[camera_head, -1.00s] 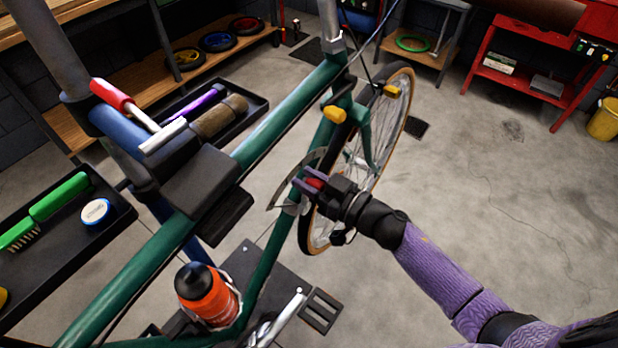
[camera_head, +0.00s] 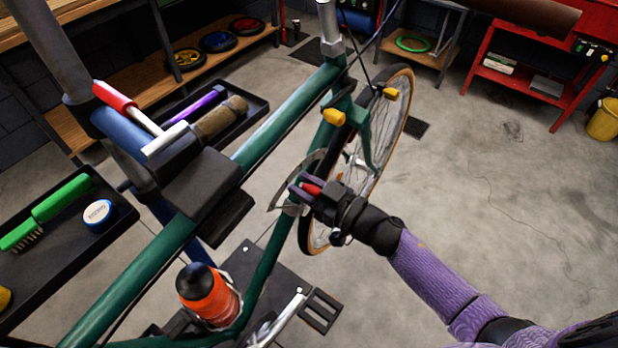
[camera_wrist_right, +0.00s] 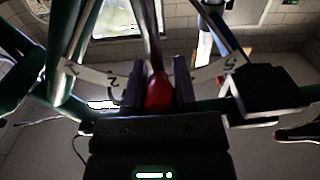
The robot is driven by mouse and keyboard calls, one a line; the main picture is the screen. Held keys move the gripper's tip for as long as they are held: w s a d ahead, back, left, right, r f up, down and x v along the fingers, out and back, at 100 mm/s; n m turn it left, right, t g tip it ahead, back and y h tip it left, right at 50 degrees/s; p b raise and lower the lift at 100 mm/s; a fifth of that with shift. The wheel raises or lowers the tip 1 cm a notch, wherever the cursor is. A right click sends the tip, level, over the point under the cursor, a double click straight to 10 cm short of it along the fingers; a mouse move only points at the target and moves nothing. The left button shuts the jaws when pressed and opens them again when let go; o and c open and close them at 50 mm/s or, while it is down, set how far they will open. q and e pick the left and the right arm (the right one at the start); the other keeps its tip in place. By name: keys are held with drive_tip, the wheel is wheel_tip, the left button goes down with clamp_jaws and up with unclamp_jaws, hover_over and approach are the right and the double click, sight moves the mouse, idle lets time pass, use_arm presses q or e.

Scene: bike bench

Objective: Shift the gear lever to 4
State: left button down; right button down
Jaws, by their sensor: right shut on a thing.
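The gear lever's red knob (camera_wrist_right: 158,93) is between the two fingers of my right gripper (camera_wrist_right: 158,88), which is shut on it. In the head view my right gripper (camera_head: 304,186) is beside the green bike frame (camera_head: 272,258), with the red knob (camera_head: 312,189) showing at its fingers. A pale curved number plate (camera_wrist_right: 98,77) lies behind the lever in the right wrist view. A 2 shows left of the lever and what looks like a 5 at the far right. The lever and fingers hide the plate's middle, so the exact number at the lever is unclear. My left gripper is not in view.
The bike's wheel (camera_head: 393,130) stands just behind the gripper. A black clamp (camera_head: 205,185) holds the frame's top tube. An orange bottle (camera_head: 208,297) sits on the lower frame. A tray with a green brush (camera_head: 62,196) is at left.

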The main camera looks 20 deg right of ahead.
drive_tip(key=n, duration=0.1)
drive_tip(key=s+a+n, duration=0.1)
drive_tip(key=shift+s+a+f+n, duration=0.15)
drive_tip(key=shift+a+f+n, duration=0.05)
drive_tip(key=shift+a+n, duration=0.1)
drive_tip(key=shift+c, duration=2)
unclamp_jaws()
drive_tip(key=p+v, duration=0.1)
drive_tip(key=v, duration=0.9)
